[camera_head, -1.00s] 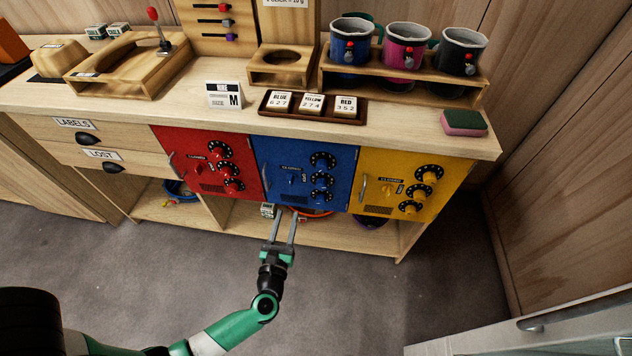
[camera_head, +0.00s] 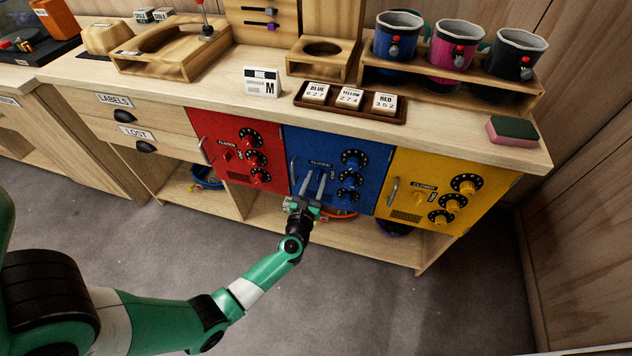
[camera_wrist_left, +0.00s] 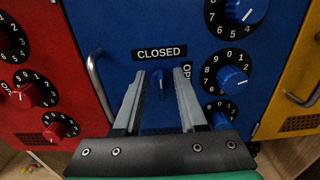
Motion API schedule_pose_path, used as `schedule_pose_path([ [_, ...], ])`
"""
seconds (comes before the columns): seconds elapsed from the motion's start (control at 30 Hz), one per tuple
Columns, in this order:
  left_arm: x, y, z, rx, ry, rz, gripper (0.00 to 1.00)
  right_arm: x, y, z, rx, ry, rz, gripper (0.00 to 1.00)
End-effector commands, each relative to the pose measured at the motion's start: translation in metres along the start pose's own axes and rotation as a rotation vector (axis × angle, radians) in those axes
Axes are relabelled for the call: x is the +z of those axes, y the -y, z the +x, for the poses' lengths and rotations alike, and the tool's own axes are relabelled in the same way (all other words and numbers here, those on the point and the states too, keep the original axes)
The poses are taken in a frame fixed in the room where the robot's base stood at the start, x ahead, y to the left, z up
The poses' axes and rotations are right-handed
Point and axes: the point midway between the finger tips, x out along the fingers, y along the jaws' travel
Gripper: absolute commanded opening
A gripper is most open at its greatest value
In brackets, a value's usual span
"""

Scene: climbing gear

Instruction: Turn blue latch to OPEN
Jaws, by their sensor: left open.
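The blue locker door (camera_head: 371,147) is the middle one of three. Its blue latch (camera_wrist_left: 161,86) shows in the left wrist view below the CLOSED label (camera_wrist_left: 159,53), standing upright and pointing at that label. The OPEN label (camera_wrist_left: 187,74) is to its right, partly hidden by a finger. My left gripper (camera_head: 314,180) is open in front of the blue door. In the left wrist view its fingers (camera_wrist_left: 158,78) stand on either side of the latch, with gaps; I cannot tell how far they are from the door. My right gripper is not in view.
Blue number dials (camera_wrist_left: 232,79) sit just right of the latch, and a metal door handle (camera_wrist_left: 98,82) is to its left. The red door (camera_head: 236,147) and yellow door (camera_head: 444,188) flank it. The floor in front is clear.

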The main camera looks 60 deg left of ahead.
Motion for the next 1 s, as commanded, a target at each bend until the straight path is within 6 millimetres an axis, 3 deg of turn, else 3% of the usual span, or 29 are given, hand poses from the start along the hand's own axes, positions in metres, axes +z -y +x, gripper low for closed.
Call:
schedule_pose_path([
  [0.13, 0.0001, 0.0001, -0.0002, 0.0, 0.0, 0.0, 0.41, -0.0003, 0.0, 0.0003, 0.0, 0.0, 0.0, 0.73],
  [0.37, 0.0, 0.0002, -0.0005, 0.0, 0.0, 0.0, 0.02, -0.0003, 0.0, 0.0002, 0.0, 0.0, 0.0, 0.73],
  [0.4, 0.0, 0.0002, -0.0005, 0.0, 0.0, 0.0, 0.0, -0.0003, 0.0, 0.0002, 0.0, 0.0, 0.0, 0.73],
  [1.0, 0.0005, 0.0015, -0.0006, -0.001, -0.001, 0.061, 0.0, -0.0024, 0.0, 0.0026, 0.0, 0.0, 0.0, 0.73],
])
